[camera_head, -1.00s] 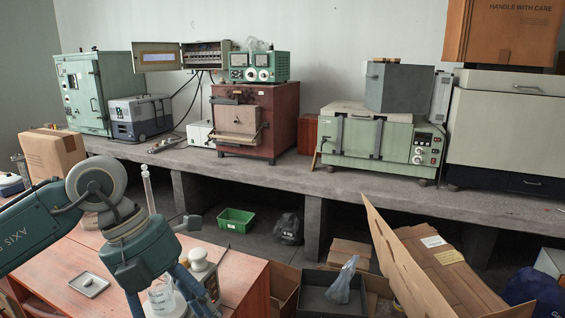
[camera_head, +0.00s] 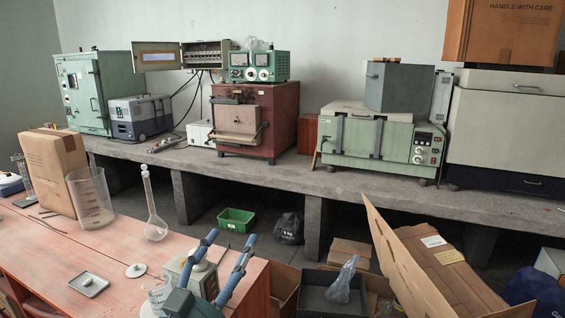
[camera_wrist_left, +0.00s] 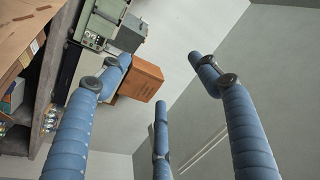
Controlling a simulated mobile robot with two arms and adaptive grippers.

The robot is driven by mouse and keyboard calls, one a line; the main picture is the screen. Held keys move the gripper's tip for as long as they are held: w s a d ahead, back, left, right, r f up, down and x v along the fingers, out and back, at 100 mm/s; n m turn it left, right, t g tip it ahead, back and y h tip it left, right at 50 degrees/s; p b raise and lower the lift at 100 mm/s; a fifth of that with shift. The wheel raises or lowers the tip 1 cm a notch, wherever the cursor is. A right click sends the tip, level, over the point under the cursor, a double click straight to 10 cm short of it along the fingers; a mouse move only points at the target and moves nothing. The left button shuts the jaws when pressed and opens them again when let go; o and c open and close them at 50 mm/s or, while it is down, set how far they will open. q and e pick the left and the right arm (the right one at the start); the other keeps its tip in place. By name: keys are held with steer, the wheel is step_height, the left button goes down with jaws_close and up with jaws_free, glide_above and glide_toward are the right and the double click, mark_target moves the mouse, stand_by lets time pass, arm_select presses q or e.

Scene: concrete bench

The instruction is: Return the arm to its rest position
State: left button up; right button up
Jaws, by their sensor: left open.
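My left gripper (camera_head: 230,237) shows at the bottom of the head view, in front of the wooden table. Its blue fingers point up and stand apart with nothing between them. The left wrist view also shows the open, empty fingers (camera_wrist_left: 160,76), spread against the wall and ceiling. The rest of my left arm is mostly below the head view's edge. My right gripper is in neither view.
The wooden table (camera_head: 60,262) holds a large beaker (camera_head: 91,199), a flask (camera_head: 155,224), a small dish (camera_head: 88,285) and a white-topped device (camera_head: 203,279) close to my fingers. The concrete bench (camera_head: 290,178) behind carries several machines. A cardboard box (camera_head: 455,270) stands at right.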

arm_select(q)
steer(key=s+a+f+n+g+y, duration=0.2)
steer(key=s+a+f+g, duration=0.1)
steer(key=f, duration=0.5)
steer(key=s+a+f+n+g+y, duration=0.2)
steer(key=a+f, duration=0.1)
steer(key=f, duration=0.4)
steer(key=s+a+f+n+g+y, duration=0.1)
steer(key=s+a+f+g+y, duration=0.15)
steer(key=f, duration=0.55)
steer(key=s+a+f+n+g, duration=0.1)
steer(key=s+f+g, duration=0.3)
steer(key=s+f, duration=0.5)
steer(key=s+a+f+n+g, duration=0.1)
steer(key=s+f+g, duration=0.4)
steer(key=s, duration=0.8)
step_height(320, 180, down, 27)
steer(key=s, duration=0.2)
steer(key=s+a+f+g, duration=0.2)
steer(key=s+a+f, duration=0.1)
steer(key=s+f, duration=1.2)
steer(key=shift+s+a+m, duration=0.15)
steer(key=shift+s+m, duration=0.25)
steer(key=shift+s, duration=0.5)
